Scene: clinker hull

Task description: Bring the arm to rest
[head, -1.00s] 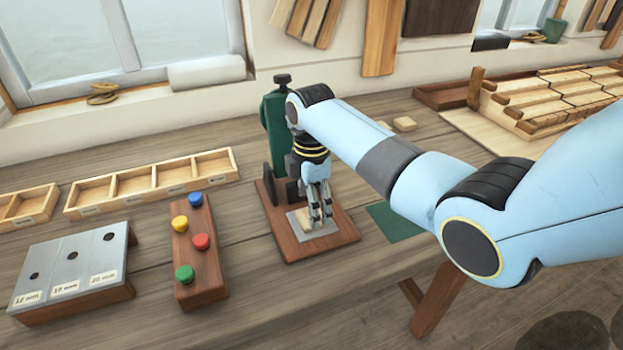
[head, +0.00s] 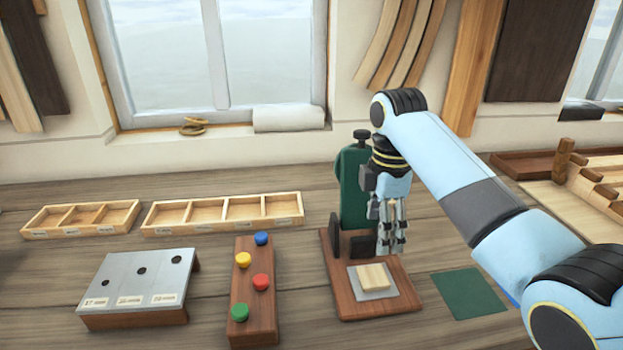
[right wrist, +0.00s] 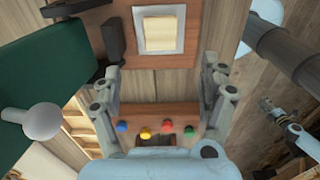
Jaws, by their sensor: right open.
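My right gripper (head: 392,248) is open, its fingers pointing down in front of the green press (head: 354,185). Its fingers also show apart and empty in the right wrist view (right wrist: 163,85). A small pale wooden block (head: 375,276) lies on a grey plate (head: 390,292) on the press's brown base (head: 345,300). The block also shows in the right wrist view (right wrist: 160,33), clear of the fingers. At the right of that view is a small light blue arm end, seemingly my left gripper (right wrist: 266,104); its jaws are too small to read.
Left of the press stands a wooden strip (head: 255,325) with coloured buttons, then a metal-topped hole gauge (head: 145,265). Open wooden trays (head: 222,213) lie behind. A green mat (head: 468,293) lies right of the base. Planked woodwork (head: 590,190) stands at the far right.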

